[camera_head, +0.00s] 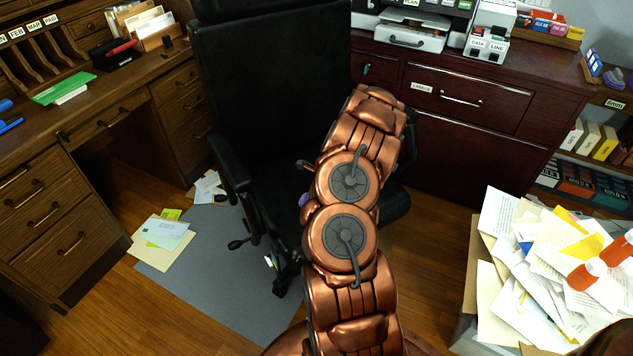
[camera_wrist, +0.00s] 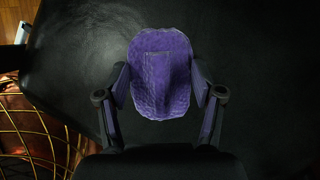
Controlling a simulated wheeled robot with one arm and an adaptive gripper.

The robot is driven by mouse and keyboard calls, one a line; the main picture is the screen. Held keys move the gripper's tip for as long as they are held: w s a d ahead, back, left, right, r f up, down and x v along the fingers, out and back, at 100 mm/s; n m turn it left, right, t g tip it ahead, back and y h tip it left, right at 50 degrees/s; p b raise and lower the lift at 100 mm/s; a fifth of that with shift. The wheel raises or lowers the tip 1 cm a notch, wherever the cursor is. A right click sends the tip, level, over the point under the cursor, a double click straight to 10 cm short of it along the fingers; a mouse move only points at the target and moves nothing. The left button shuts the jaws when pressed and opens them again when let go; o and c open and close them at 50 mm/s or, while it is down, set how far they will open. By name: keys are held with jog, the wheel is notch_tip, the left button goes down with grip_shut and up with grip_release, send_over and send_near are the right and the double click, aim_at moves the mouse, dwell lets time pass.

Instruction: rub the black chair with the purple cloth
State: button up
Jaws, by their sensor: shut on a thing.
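The black chair (camera_head: 272,85) stands in the middle of the head view, its backrest upright and its seat partly hidden behind my copper arm. In the wrist view the dark leather surface of the chair (camera_wrist: 235,50) fills most of the picture. The purple cloth (camera_wrist: 158,75) is between the fingers of my gripper (camera_wrist: 160,88), which is shut on it. The cloth is in front of the chair's surface; I cannot tell whether it touches. In the head view my gripper is hidden behind my arm, and only a small purple bit (camera_head: 304,200) shows beside it.
A wooden desk (camera_head: 120,95) stands at the left and a dark red cabinet (camera_head: 462,140) at the back right. A box of loose papers (camera_head: 467,290) stands at the front right. Papers (camera_head: 163,240) lie on the floor near a grey mat (camera_head: 215,275). A gold wire basket (camera_wrist: 35,135) shows in the wrist view.

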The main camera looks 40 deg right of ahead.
notch_tip(320, 180, up, 3)
jog(key=shift+d+r+p, duration=0.1)
jog(key=shift+p, duration=0.65)
notch_tip(320, 180, up, 5)
jog(key=p, duration=0.5)
